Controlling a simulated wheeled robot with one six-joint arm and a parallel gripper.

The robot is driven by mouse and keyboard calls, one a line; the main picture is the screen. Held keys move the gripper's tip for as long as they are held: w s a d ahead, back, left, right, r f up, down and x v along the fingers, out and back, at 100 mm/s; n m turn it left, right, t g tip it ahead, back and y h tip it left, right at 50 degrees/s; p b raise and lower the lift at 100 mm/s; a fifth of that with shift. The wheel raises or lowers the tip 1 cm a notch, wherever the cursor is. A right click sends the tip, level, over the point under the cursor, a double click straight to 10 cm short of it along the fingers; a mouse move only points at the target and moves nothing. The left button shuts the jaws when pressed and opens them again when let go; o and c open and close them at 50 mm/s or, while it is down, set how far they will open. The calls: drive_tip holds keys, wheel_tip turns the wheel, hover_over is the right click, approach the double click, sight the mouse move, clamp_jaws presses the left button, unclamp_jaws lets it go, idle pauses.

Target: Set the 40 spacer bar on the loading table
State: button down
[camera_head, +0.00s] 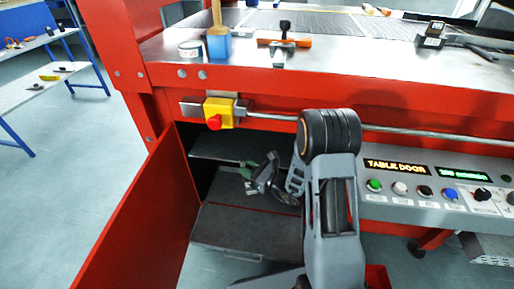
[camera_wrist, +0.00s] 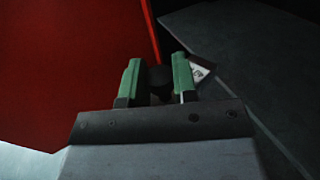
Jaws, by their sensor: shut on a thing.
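My gripper (camera_head: 250,172) is low in front of the open cabinet under the table, by its shelves. In the wrist view its two green fingers (camera_wrist: 157,76) are closed on a small dark piece, the likely spacer bar (camera_wrist: 160,78). Most of this piece is hidden by the fingers. A pale label (camera_wrist: 200,69) with dark marks shows just right of the right finger; I cannot read it surely or tell whether it belongs to the held piece. The loading table (camera_head: 340,62) has a steel top and red frame, above and behind my gripper.
The red cabinet door (camera_head: 140,220) hangs open at left. A steel rail (camera_head: 400,132) and control panel (camera_head: 430,190) line the front.

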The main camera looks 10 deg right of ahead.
drive_tip(key=w+d+b, duration=0.1)
drive_tip(key=w+d, duration=0.1)
drive_tip(key=w, duration=0.2)
drive_tip(key=w+d+b, duration=0.1)
drive_tip(key=w+b, duration=0.1)
drive_tip(key=w, duration=0.3)
drive_tip(key=w+d+b, duration=0.1)
drive_tip(key=w+d, duration=0.1)
drive_tip(key=w, duration=0.3)
drive_tip(key=shift+d+f, duration=0.3)
drive_tip(key=shift+d, duration=0.05)
drive_tip(key=w+b, duration=0.1)
drive_tip(key=w+d+f+b, duration=0.1)
drive_tip(key=w, duration=0.1)
drive_tip(key=shift+d+f, duration=0.1)
drive_tip(key=shift+d, duration=0.1)
drive_tip(key=shift+f+b, duration=0.1)
drive_tip(key=shift+b, duration=0.2)
drive_tip(key=shift+f, duration=0.15)
drive_tip(key=c, duration=0.9)
unclamp_jaws()
drive_tip(key=shift+s+d+r, duration=0.2)
drive_tip(key=shift+p+v, duration=1.35)
drive_tip(key=shift+v, duration=2.1)
